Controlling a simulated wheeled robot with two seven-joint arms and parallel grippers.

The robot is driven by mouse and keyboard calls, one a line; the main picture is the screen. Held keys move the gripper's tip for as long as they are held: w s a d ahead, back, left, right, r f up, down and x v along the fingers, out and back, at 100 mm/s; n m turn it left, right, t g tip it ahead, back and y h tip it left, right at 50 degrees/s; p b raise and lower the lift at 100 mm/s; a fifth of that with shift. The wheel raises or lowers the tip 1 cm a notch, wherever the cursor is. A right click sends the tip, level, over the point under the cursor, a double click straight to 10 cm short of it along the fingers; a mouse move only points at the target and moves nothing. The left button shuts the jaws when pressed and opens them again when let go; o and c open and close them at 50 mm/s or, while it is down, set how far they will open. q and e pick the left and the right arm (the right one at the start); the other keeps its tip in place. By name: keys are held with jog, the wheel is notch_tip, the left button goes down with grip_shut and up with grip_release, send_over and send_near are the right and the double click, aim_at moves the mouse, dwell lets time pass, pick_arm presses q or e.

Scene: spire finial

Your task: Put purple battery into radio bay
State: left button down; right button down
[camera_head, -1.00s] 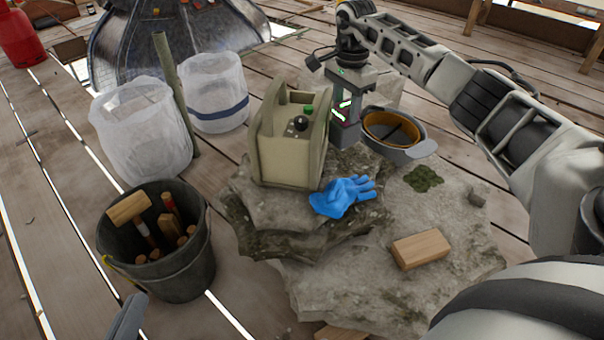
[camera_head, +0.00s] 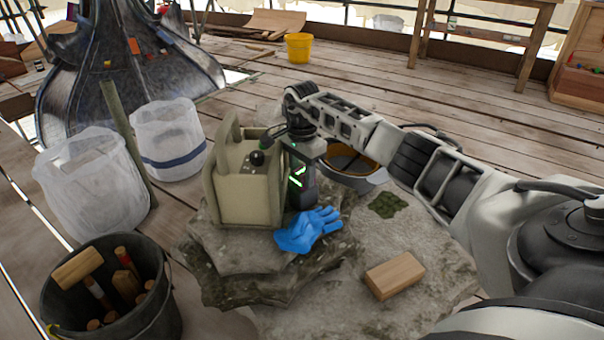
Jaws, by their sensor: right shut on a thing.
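The radio (camera_head: 243,197) is a beige box with raised side panels and a black knob on top, standing upright on a stone slab. My right gripper (camera_head: 302,180) points down just right of the radio, with green lights showing on it. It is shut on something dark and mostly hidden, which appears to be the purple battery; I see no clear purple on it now. I cannot tell whether gripper or held thing touches the radio. The radio's bay is not clearly visible. My left gripper is out of view.
A blue glove (camera_head: 308,230) lies in front of the gripper. A wooden block (camera_head: 394,275) lies on the stone slab (camera_head: 340,300). A tool bucket (camera_head: 105,295) and wrapped white containers (camera_head: 90,185) stand at left.

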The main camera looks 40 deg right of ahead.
jog(key=c, duration=1.3)
grip_release()
jog(key=shift+f, duration=0.15)
jog(key=o, duration=0.4)
jog(key=shift+o, duration=0.2)
